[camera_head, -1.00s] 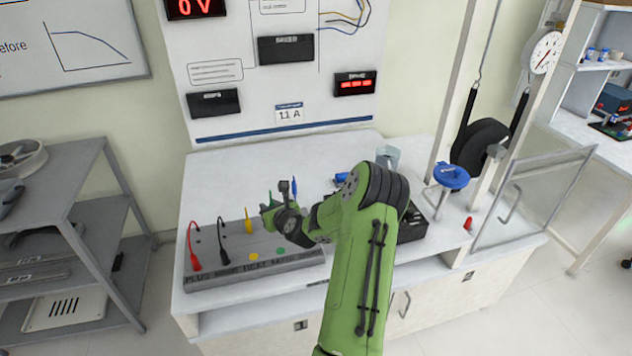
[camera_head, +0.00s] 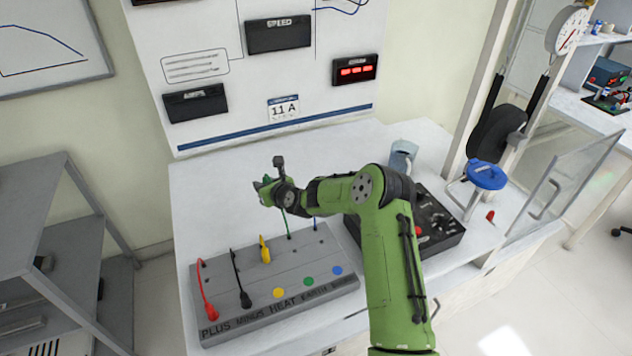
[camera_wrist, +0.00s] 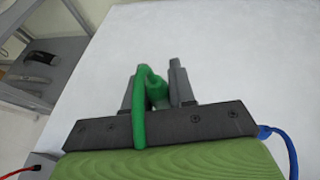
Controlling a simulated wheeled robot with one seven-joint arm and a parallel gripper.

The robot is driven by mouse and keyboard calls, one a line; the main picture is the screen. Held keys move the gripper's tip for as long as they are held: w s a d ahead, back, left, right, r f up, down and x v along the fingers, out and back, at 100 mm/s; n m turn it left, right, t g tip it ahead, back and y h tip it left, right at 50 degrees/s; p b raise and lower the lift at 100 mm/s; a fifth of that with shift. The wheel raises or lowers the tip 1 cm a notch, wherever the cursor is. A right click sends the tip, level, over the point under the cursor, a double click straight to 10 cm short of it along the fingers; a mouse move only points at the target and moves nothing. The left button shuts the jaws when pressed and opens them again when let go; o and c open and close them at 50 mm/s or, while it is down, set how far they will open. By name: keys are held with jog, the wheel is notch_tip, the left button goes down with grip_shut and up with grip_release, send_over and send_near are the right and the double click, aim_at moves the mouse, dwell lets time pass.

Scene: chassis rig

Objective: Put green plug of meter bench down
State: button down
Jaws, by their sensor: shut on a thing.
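The green plug (camera_wrist: 155,88) is between the two fingers of my gripper (camera_wrist: 156,72) in the wrist view, with its green lead running down past the palm. In the head view my gripper (camera_head: 263,187) is above the white bench top, behind the grey plug block (camera_head: 255,315). A green lead (camera_head: 286,226) hangs below it towards the block. The plug is raised above the bench. The plug itself is mostly hidden by the fingers in the head view.
Red (camera_head: 211,312), black (camera_head: 245,298) and yellow (camera_head: 264,248) plugs with leads stand on the block. The bench top behind the block is bare at the left.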

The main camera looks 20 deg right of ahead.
notch_tip(320, 180, down, 9)
jog(key=shift+s+r+b, duration=0.1)
jog(key=shift+b, duration=0.9)
jog(key=c, duration=0.9)
grip_release()
jog(key=shift+c, duration=0.2)
